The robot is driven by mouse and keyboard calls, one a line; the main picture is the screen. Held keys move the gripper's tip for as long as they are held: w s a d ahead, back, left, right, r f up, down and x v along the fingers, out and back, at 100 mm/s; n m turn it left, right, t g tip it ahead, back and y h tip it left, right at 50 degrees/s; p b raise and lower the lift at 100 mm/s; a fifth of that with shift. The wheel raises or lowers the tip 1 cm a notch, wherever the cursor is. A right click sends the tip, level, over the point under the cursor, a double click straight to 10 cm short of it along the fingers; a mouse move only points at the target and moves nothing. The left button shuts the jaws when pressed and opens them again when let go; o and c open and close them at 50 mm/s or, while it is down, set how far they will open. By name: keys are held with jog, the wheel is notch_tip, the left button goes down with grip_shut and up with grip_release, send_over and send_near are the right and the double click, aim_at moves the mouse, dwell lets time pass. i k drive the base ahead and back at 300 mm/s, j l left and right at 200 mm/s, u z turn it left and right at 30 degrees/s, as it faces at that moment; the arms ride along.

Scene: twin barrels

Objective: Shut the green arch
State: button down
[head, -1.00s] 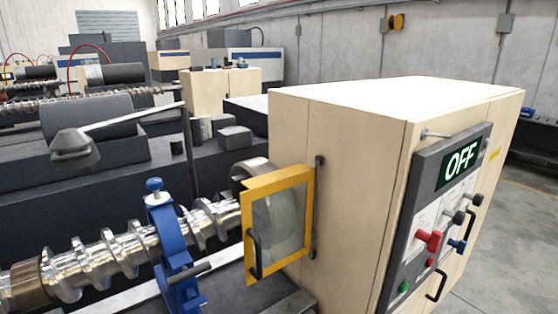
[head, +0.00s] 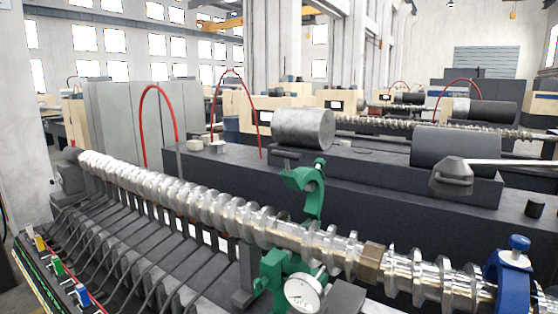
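The green arch (head: 312,192) shows in the head view right of centre, at the long metal screw shaft (head: 215,205). Its curved upper part stands raised above the shaft, apart from the green lower part (head: 272,272), so the arch looks open. The shaft passes between the two parts and hides where they join. A round white dial (head: 304,293) sits in front of the lower part. My gripper is not in view.
A blue arch (head: 512,278) with a blue knob stands around the shaft at the right. Dark slanted covers (head: 150,260) line the front of the machine. A panel with coloured switches (head: 55,265) is at the lower left. Red hoses (head: 160,92) rise behind.

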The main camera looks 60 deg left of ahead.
aim_at(307, 182)
jog(key=u, duration=2)
jog(key=i+j+z, duration=0.2)
jog(key=z, duration=0.25)
jog(key=i+j+z, duration=0.1)
jog(key=j+z, duration=0.35)
